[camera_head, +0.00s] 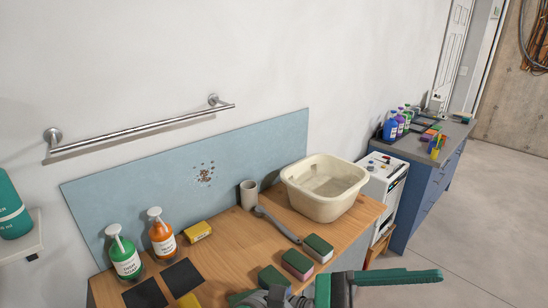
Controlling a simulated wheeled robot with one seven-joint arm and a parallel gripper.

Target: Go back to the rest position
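My gripper (335,289) shows at the bottom edge of the head view, right of centre, in front of the wooden counter (222,258). It is dark grey and green and is cut off by the frame. A long green and black piece reaches from it to the right, over the floor. I cannot tell whether this piece is a finger or a held thing. Both fingertips cannot be made out, so its opening is unclear.
Green-topped sponges (297,264) lie on the counter near my gripper. Behind them are a grey-handled tool (278,224), a cream basin (325,187) and a cup (249,194). Green (124,259) and orange (162,239) pump bottles stand left. Floor (480,235) at right is clear.

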